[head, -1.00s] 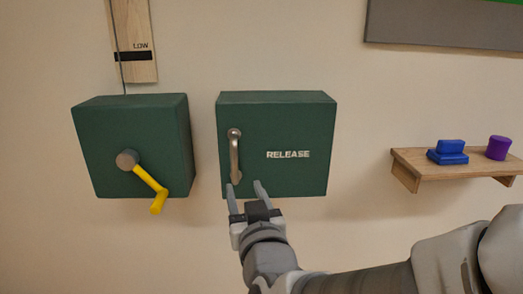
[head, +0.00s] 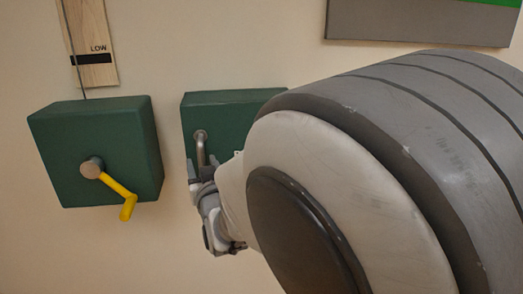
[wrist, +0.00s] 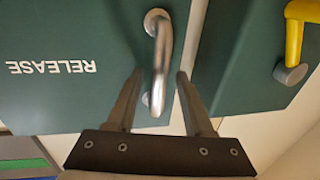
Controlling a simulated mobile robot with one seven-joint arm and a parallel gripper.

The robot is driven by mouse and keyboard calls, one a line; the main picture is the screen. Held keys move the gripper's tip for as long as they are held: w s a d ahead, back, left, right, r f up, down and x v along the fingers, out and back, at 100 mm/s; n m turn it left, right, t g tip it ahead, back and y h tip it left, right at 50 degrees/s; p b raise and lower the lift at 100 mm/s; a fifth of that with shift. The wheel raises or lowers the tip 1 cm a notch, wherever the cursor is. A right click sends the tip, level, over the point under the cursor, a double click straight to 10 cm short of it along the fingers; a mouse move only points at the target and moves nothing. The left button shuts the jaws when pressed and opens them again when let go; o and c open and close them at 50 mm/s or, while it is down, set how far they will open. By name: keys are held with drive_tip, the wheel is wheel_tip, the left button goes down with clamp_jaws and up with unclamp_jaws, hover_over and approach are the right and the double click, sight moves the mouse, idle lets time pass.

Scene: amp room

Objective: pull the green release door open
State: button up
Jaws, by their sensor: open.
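The green release door (head: 235,100) is on the wall in the head view, mostly hidden behind my arm. It looks shut. Its vertical metal handle (head: 200,150) is on its left side. In the wrist view the door (wrist: 60,100) is upside down, with the word RELEASE, and the handle (wrist: 162,55) runs between my finger tips. My gripper (wrist: 159,76) is open, with one finger on each side of the handle's line. I see no contact; how deep the handle sits between the fingers is unclear. In the head view my gripper (head: 205,168) is at the handle's lower part.
A green box (head: 55,135) with a yellow crank (head: 119,187) is on the wall to the left; the crank also shows in the wrist view (wrist: 296,40). A wooden gauge marked LOW (head: 95,30) is above it. A grey board (head: 420,22) is at upper right.

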drive_tip(key=shift+w, duration=0.25)
clamp_jaws()
idle(1.4)
